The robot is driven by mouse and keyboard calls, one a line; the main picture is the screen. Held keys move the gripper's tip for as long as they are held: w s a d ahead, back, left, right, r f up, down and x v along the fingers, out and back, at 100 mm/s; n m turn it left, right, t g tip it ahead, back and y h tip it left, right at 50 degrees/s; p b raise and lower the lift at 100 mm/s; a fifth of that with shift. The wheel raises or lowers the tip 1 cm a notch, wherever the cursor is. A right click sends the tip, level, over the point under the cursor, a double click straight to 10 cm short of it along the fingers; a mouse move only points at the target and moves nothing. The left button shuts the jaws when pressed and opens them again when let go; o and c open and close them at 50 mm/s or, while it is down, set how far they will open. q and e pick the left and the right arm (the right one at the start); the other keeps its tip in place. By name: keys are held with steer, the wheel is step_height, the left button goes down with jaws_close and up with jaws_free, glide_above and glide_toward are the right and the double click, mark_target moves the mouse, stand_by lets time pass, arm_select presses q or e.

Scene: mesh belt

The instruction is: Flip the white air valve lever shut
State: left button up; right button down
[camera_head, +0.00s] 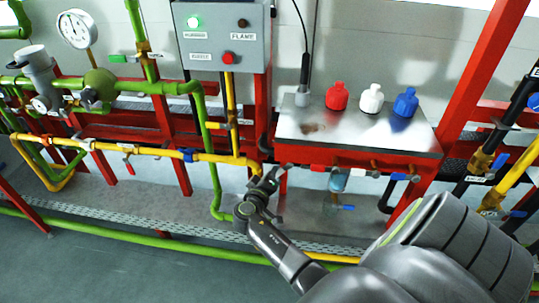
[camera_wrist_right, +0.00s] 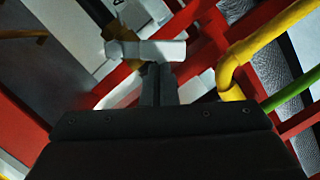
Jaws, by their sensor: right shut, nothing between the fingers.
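The white lever (camera_wrist_right: 150,50) lies across the upper middle of the right wrist view, on a valve with a brass-coloured part. My right gripper (camera_wrist_right: 158,75) is shut and empty, its fingertips close to the lever's lower edge; I cannot tell whether they touch. The lever is small and partly hidden there by the gripper. My left gripper is not in view.
A yellow pipe (camera_wrist_right: 232,65) bends close by on the right of the wrist view. The stand's metal top (camera_head: 300,122) holds red, white and blue bottles. A grey control box (camera_head: 222,40) hangs above left. Other valves have red and blue levers.

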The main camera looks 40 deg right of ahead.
mark_target(279, 176)
steer(key=f+n+b, duration=0.1)
steer(key=s+n+h+b, duration=0.1)
steer(key=n, duration=0.1)
steer(key=d+f+n+b, duration=0.1)
steer(key=n, duration=0.1)
steer(key=shift+s+f+h, duration=0.15)
steer(key=shift+f+h, duration=0.15)
steer(key=shift+s+d+f+b, duration=0.1)
steer(key=shift+s+d+b, duration=0.1)
steer(key=shift+b, duration=0.1)
steer(key=shift+s+f, duration=0.1)
stand_by(0.5)
